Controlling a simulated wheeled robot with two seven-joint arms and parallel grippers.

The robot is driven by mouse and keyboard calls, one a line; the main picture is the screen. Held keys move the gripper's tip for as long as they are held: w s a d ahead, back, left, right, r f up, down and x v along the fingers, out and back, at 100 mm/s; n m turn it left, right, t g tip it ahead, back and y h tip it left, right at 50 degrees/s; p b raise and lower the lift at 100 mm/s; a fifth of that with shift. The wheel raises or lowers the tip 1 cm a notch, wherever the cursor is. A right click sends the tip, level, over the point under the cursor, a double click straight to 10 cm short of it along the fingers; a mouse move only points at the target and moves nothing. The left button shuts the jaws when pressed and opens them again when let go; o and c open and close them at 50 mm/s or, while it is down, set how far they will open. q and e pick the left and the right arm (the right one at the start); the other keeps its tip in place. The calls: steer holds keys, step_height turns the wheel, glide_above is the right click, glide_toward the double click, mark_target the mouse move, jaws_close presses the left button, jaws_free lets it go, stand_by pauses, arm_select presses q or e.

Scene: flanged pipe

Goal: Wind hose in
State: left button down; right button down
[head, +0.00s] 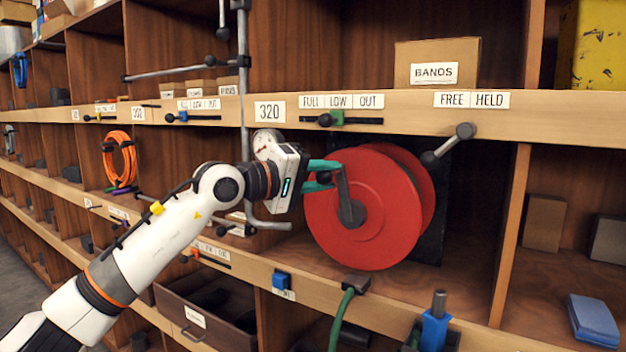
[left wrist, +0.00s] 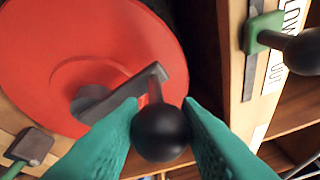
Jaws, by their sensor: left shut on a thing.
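A red hose reel (head: 372,225) stands in the shelf bay marked 320, with a grey crank arm (head: 346,195) on its face. My left gripper (head: 326,172) has green fingers and is shut on the crank's black knob near the top left of the reel. In the left wrist view the black knob (left wrist: 162,132) sits between the green fingertips, with the grey crank (left wrist: 120,95) behind it. A green hose (head: 341,318) hangs from a dark block (head: 356,284) on the shelf edge below the reel. My right gripper is not in view.
A slider with a green block (head: 337,118) sits under the labels FULL, LOW, OUT. A grey lever with a dark knob (head: 448,147) sticks out below FREE and HELD, right of the reel. A blue holder (head: 436,327) and blue box (head: 594,321) are at lower right.

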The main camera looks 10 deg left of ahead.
arm_select(q)
steer(key=shift+s+d+m+y, duration=0.3)
steer(key=shift+d+m+y, duration=0.1)
steer(key=shift+d+m, duration=0.4)
steer(key=c, duration=1.1)
jaws_free()
steer(key=shift+s, duration=0.1)
steer(key=b+v, duration=0.2)
steer(key=v, duration=1)
steer(key=shift+r, duration=0.15)
